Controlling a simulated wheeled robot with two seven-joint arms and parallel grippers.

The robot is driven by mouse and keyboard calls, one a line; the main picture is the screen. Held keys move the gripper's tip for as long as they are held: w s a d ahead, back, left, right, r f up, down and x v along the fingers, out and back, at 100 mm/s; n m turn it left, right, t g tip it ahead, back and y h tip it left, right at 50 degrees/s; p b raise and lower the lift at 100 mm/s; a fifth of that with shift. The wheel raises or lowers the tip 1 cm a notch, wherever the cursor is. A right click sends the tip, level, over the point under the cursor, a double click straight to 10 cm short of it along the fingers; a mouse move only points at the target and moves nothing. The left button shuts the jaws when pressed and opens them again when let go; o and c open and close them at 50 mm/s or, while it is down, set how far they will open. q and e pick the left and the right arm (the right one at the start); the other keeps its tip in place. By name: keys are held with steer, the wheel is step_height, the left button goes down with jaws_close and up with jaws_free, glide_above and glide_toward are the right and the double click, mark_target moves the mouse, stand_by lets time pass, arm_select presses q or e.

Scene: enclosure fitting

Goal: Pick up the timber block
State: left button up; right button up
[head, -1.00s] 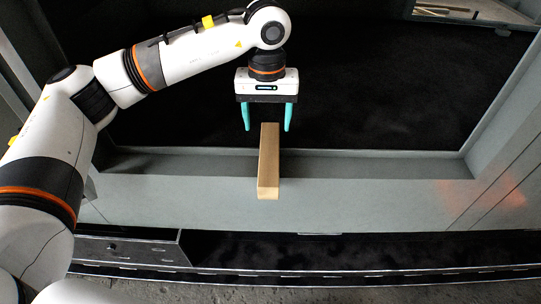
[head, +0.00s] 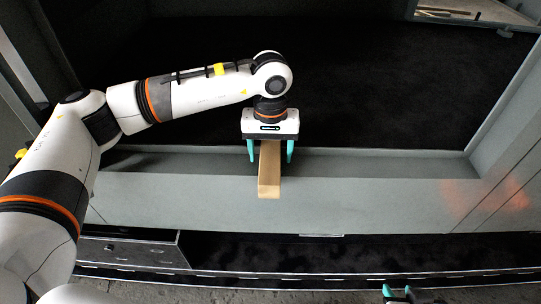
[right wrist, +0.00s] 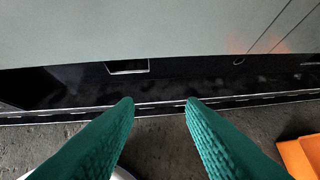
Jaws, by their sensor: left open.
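The timber block (head: 269,178) is a long light-brown bar in the head view. It lies across the grey ledge, with its near end towards me and its far end under my left gripper. My left gripper (head: 270,158) has teal fingers, one on each side of the block, and is open. Whether the fingers touch the block cannot be told. My right gripper (head: 400,290) shows only in part at the bottom edge of the head view. In the right wrist view its two teal fingers (right wrist: 159,101) are apart with nothing between them.
The grey ledge (head: 370,205) runs along the near side of a dark recessed floor (head: 380,90). A black drawer unit (head: 130,250) and a dark strip lie below it. An orange object (right wrist: 300,155) shows at the right wrist view's lower right. The ledge right of the block is clear.

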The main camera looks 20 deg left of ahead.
arm_select(q)
steer(key=c, duration=1.2)
steer(key=shift+r, duration=0.1)
